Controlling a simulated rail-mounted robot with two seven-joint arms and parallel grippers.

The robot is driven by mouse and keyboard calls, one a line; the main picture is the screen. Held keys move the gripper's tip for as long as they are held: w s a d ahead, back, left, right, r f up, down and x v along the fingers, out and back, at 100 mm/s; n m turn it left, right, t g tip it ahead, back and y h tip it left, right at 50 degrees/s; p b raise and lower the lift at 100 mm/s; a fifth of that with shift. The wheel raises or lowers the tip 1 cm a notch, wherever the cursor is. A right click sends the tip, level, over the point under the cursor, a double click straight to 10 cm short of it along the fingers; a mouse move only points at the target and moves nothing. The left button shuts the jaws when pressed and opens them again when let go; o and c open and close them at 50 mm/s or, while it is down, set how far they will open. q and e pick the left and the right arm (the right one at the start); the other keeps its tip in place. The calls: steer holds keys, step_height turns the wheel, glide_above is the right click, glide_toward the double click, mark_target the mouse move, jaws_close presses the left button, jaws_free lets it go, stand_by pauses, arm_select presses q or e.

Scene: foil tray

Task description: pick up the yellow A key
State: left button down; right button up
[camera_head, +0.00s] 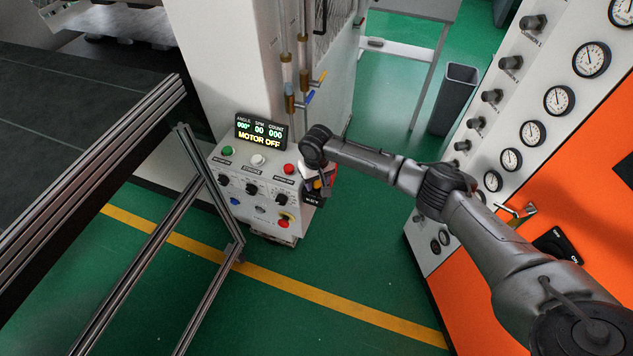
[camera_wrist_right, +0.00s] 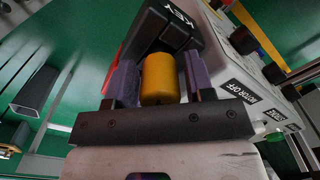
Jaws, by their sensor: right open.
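The yellow A key shows in the right wrist view as a yellow cylinder (camera_wrist_right: 158,80) in front of a black block marked KEY (camera_wrist_right: 178,27). My right gripper (camera_wrist_right: 161,74) is open, with one purple-grey finger on each side of the yellow cylinder. I cannot tell whether either finger touches it. In the head view my right gripper (camera_head: 318,183) is at the right side of the white control box (camera_head: 225,168), by its black key block (camera_head: 314,198). There the gripper and wrist mostly hide the key. My left gripper is not in view.
The control box carries buttons, knobs and a display (camera_head: 261,132) reading MOTOR OFF. Pipes with small valves (camera_head: 290,85) rise behind it. A metal rail frame (camera_head: 215,190) stands to the left. A gauge panel (camera_head: 480,130) is to the right, with a grey bin (camera_head: 455,98) behind.

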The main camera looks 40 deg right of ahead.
steer(key=c, duration=0.7)
steer(key=shift+r, duration=0.1)
steer(key=shift+r, duration=0.5)
steer(key=r, duration=0.3)
steer(key=shift+s+d+r, duration=0.15)
steer(key=shift+s, duration=0.05)
steer(key=shift+s+d+r+p, duration=0.9)
steer(key=shift+s+r+p, duration=0.35)
steer(key=shift+s+r, duration=0.55)
steer(key=shift+s+d+r+p, duration=0.95)
steer(key=shift+s+r+p, duration=0.45)
steer(key=shift+r, duration=0.8)
steer(key=shift+s+d+r+p, duration=0.9)
steer(key=shift+s+r+p, duration=0.25)
steer(key=shift+s+r, duration=0.7)
